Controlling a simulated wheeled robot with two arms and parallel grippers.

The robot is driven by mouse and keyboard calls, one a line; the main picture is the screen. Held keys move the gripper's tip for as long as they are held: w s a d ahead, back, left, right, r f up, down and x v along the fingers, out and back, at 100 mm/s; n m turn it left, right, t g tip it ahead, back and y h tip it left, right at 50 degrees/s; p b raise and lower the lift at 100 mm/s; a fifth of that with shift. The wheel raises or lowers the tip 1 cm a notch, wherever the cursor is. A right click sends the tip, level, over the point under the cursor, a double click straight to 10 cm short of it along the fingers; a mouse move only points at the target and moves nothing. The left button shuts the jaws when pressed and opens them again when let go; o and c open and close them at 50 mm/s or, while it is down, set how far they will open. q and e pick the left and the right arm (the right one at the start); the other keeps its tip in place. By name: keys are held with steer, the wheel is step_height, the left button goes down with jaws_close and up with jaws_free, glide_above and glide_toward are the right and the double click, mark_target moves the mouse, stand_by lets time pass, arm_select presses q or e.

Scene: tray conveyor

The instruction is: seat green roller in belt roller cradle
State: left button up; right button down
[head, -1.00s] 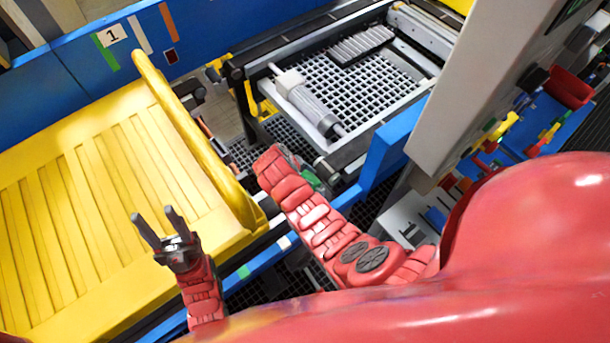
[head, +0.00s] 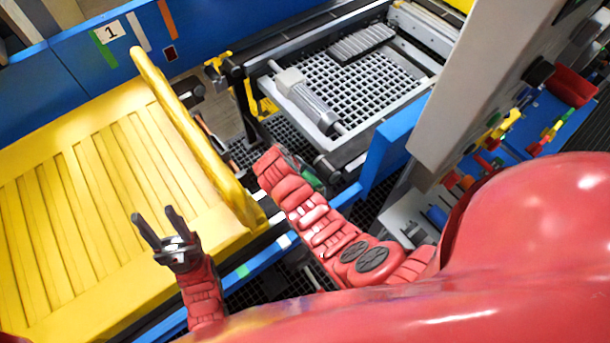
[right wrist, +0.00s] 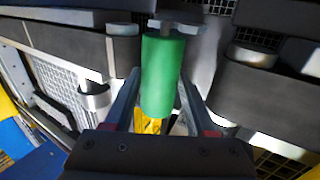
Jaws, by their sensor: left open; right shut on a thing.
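The green roller (right wrist: 161,75) stands lengthwise between the fingers of my right gripper (right wrist: 160,88) in the right wrist view. The gripper is shut on it. Its far end is close to a grey metal bracket (right wrist: 179,24) between the dark belt sections; I cannot tell whether it touches or sits in the bracket. In the head view only a bit of green (head: 311,179) shows beside my right arm, which hides the right gripper's fingers. My left gripper (head: 155,216) is open and empty, above the yellow slatted panel (head: 75,215).
Dark belt sections (right wrist: 75,45) and (right wrist: 270,90) flank the roller, with metal rollers at their ends. In the head view, a grey tray (head: 385,113) with a grid floor holds a grey cylinder (head: 312,101). A blue rail (head: 390,145) stands right of my right arm.

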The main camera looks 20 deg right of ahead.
steer(key=shift+f+b, duration=1.25)
steer(key=shift+f, duration=0.45)
steer(key=shift+c, duration=0.7)
jaws_free()
steer(key=p+v, duration=0.4)
steer(key=v, duration=1.3)
steer(key=shift+r, duration=0.25)
